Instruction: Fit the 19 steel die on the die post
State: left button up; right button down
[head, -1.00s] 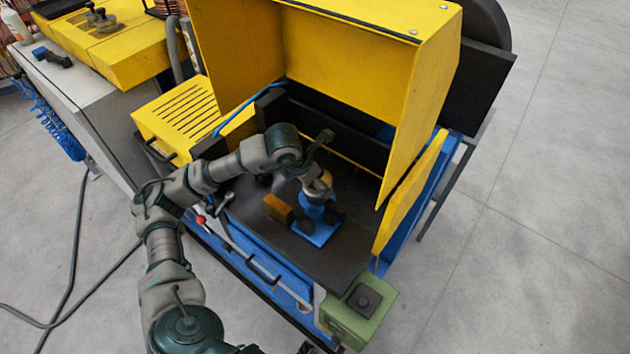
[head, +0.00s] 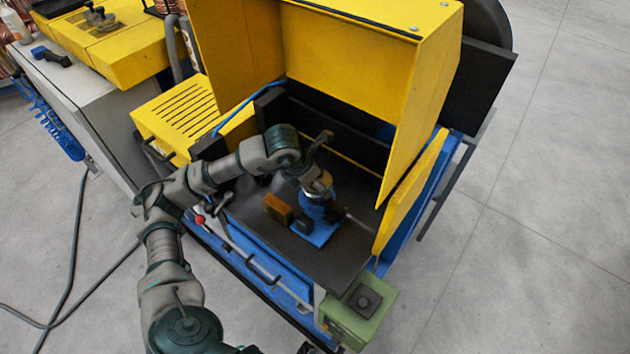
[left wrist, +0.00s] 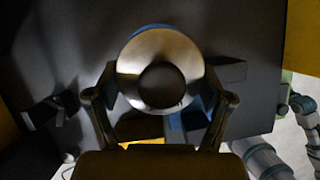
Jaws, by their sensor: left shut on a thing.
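The steel die is a shiny ring with a dark round hole. It fills the upper middle of the left wrist view (left wrist: 133,72). My left gripper (head: 320,190) is shut on it, with one finger on each side of the ring in the left wrist view (left wrist: 160,100). In the head view the gripper is directly above a blue stand (head: 320,234) on the dark machine bed. A blue edge shows behind the ring in the wrist view. The die post is hidden under the die and gripper, so I cannot tell whether the die touches it. My right gripper is not in view.
An orange-brown block (head: 277,208) lies left of the blue stand. Yellow guards (head: 350,85) rise behind, and a yellow side panel (head: 410,195) stands at the right. The dark bed (head: 345,265) is clear in front. A green box (head: 360,315) sits at the front corner.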

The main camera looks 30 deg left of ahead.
pick_arm(q)
jog(key=shift+f, duration=0.25)
jog(key=o, duration=1.7)
jog(key=shift+f, duration=0.1)
jog(key=v, duration=1.2)
